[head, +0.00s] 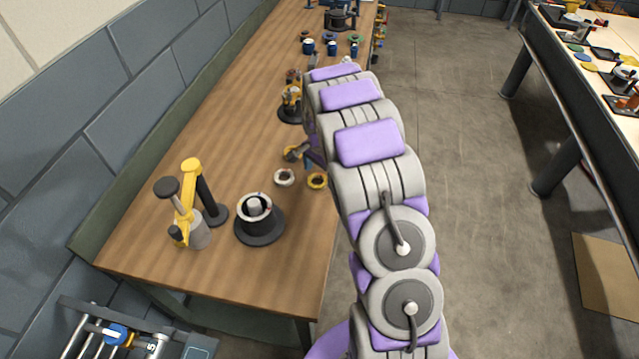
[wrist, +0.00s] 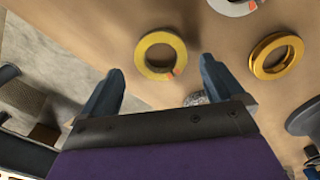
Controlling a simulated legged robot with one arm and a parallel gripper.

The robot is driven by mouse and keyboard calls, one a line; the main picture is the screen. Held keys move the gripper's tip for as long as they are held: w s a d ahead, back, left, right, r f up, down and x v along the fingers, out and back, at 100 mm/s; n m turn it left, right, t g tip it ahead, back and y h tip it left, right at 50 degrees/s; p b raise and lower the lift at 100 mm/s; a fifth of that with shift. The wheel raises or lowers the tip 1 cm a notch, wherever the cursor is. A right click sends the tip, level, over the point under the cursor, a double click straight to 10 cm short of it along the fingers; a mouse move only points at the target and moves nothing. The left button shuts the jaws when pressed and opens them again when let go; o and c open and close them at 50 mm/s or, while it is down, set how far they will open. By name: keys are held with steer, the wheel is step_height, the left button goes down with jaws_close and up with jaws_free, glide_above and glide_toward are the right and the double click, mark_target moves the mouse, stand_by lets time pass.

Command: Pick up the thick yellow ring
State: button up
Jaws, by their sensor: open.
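Two yellow rings lie on the wooden table. One, with a red mark, lies near the table's right edge in the head view (head: 317,180) and just beyond my fingertips in the wrist view (wrist: 160,55). The other is glossier and looks deeper, at the right of the wrist view (wrist: 275,55); in the head view (head: 291,152) my gripper partly covers it. I cannot tell for sure which is the thick one. My gripper (head: 302,160) is open and empty above the table, and its two fingers (wrist: 162,66) straddle the red-marked ring's direction without touching it.
A white ring (head: 284,177) lies beside the yellow ones. A black stand with a ring around its post (head: 260,222) and a yellow jointed device (head: 190,205) stand nearer me. Another dark-based device (head: 291,105) stands behind my gripper.

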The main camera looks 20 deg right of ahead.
steer(key=shift+f, duration=0.85)
steer(key=shift+a+f, duration=0.15)
steer(key=shift+a, duration=0.65)
steer(key=shift+c, duration=1.2)
steer(key=shift+d, duration=0.65)
steer(key=c, duration=0.6)
steer(key=shift+a, duration=0.25)
steer(key=shift+c, duration=1.4)
steer(key=shift+a, duration=0.25)
steer(key=shift+d+r+p, duration=0.2)
steer(key=shift+r+p, duration=0.1)
steer(key=shift+r, duration=0.65)
steer(key=shift+d+r+p, duration=0.15)
steer(key=shift+r+p, duration=0.15)
steer(key=shift+r, duration=0.65)
steer(key=s+d+r+p, duration=0.2)
steer(key=s+d+p, duration=0.1)
steer(key=s, duration=1.3)
step_height(320, 180, up, 8)
steer(key=p, duration=0.3)
steer(key=shift+w+f, duration=0.15)
